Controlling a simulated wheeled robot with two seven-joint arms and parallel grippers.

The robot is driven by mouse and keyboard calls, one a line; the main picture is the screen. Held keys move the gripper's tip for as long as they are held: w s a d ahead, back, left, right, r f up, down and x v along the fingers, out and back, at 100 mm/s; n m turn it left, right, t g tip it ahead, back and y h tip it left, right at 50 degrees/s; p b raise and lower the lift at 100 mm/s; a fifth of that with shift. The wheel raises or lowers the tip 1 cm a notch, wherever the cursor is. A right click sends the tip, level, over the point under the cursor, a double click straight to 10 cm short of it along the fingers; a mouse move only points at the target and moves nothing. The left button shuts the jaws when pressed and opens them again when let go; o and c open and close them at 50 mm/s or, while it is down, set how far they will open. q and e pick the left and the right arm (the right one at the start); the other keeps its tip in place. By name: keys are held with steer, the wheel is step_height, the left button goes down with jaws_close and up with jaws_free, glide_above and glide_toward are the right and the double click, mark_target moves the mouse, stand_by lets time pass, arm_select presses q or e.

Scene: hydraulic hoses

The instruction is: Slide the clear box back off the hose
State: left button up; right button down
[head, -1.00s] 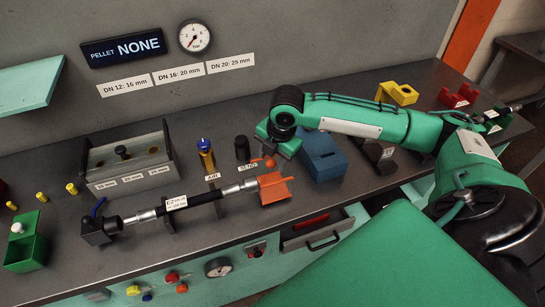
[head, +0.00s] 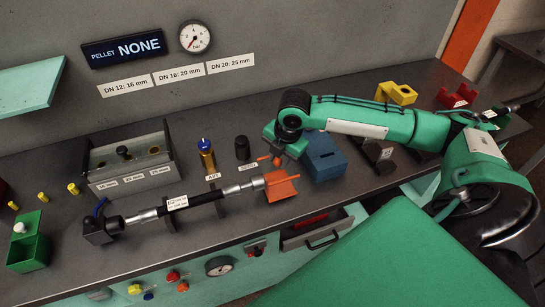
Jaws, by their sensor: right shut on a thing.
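The hose (head: 205,198) is black with silver end fittings and a white label, and lies across the bench on small stands. Its left end meets a dark block (head: 98,232). At its right end (head: 258,182) is an orange box (head: 283,190), the only box at the hose; it looks orange rather than clear. The silver fitting's tip reaches the box's left side; I cannot tell how far it goes in. My right gripper (head: 279,159) is shut on an orange handle piece just above the box. The fingers partly hide the handle. My left gripper is not in view.
A blue box (head: 324,158) stands close to the right of my right gripper. A brass AIR post (head: 207,158) and a black post (head: 242,148) stand behind the hose. The bench's front edge is close below the orange box.

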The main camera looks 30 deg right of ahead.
steer(key=shift+s+d, duration=0.25)
steer(key=shift+d, duration=0.95)
steer(key=shift+a, duration=0.1)
steer(key=c, duration=1.5)
jaws_free()
steer(key=shift+c, duration=0.2)
steer(key=o, duration=0.4)
steer(key=shift+c, duration=0.2)
steer(key=shift+o, duration=0.2)
steer(key=shift+s+d, duration=0.1)
steer(key=shift+d, duration=0.1)
steer(key=shift+a+r, duration=0.1)
steer(key=shift+r, duration=0.3)
step_height(320, 180, up, 13)
steer(key=s+d+b, duration=0.1)
steer(key=s, duration=0.1)
steer(key=shift+s, duration=0.25)
